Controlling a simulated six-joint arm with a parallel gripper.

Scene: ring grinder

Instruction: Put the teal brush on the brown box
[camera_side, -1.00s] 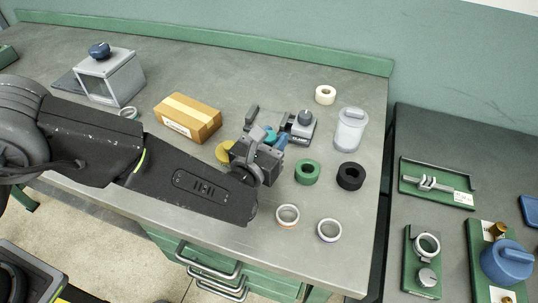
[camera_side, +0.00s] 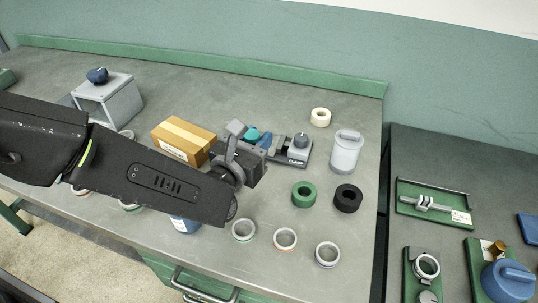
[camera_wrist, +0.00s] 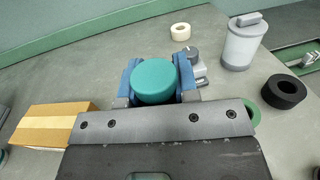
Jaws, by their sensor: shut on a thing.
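The teal brush shows as a round teal top (camera_wrist: 154,82) between the two blue fingertips of my gripper (camera_wrist: 155,84) in the wrist view. My gripper is shut on it. In the side view the teal brush (camera_side: 253,134) shows just beyond my gripper (camera_side: 258,138), partly hidden by it. The brown box (camera_side: 184,141), with a pale tape strip, lies on the bench just left of my gripper. It also shows at the left in the wrist view (camera_wrist: 50,123). The underside of the brush is hidden, so I cannot tell its height above the bench.
A small grey device with a dark knob (camera_side: 299,147) stands right of my gripper. A grey canister (camera_side: 346,151), green ring (camera_side: 304,194), black ring (camera_side: 348,197) and white roll (camera_side: 320,117) are farther right. Several pale rings lie in front. A grey housing (camera_side: 108,100) stands back left.

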